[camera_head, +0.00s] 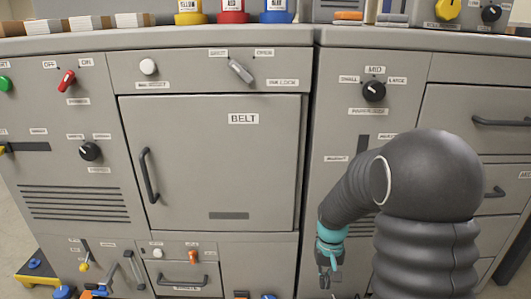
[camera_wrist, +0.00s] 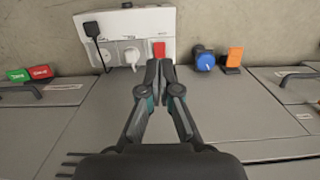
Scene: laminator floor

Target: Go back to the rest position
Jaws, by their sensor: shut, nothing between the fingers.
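My gripper (camera_head: 330,268) hangs low in front of the grey cabinet, right of the belt door, with a teal band at its wrist. In the wrist view my gripper (camera_wrist: 159,66) points ahead with its two dark fingertips together and nothing between them. Beyond the fingertips is a white socket panel (camera_wrist: 124,24) with a black plug, a white plug and a red switch (camera_wrist: 159,48). My dark arm covers part of the right-hand cabinet in the head view.
The belt door (camera_head: 213,165) is closed in the grey cabinet front. A red lever (camera_head: 66,81) and a black mid knob (camera_head: 374,91) stick out from the panels. Drawers with dark handles (camera_head: 502,122) are at right. A yellow step-like block (camera_head: 37,267) sits on the floor at left.

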